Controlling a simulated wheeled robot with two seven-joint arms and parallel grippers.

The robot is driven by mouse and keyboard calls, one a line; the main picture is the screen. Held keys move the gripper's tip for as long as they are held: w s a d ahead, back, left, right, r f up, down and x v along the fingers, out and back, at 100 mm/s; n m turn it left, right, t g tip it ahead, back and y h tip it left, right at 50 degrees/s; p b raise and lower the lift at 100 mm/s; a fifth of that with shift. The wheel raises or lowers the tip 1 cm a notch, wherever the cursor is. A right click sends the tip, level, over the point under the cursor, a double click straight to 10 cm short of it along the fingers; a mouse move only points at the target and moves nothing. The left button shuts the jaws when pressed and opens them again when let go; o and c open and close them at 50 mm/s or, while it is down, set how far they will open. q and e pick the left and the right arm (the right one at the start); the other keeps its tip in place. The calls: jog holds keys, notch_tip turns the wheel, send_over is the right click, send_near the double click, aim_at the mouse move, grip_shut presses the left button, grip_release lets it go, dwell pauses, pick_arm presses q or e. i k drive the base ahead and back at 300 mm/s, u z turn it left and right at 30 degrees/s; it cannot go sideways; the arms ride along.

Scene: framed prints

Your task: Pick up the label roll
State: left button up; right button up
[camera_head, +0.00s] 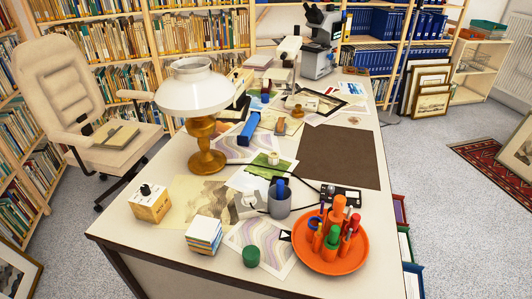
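A small cream cylinder (274,158), which looks like the label roll, stands on a green print (266,166) near the middle of the desk. It is too small to be sure what it is. The grey cup (279,203) with a blue item in it stands just in front of it. Neither of my grippers is in view, and nothing touches the cylinder.
The white desk (165,245) is crowded. A brass lamp with a white shade (198,88) stands left of the cylinder, and an orange tray (350,258) with several upright items stands front right. A dark mat (340,155) lies bare at right. A black cable curves beside the cup.

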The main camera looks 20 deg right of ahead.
aim_at(274, 155)
jog(key=u, duration=1.65)
jog(key=k, duration=0.95)
jog(key=z, duration=0.85)
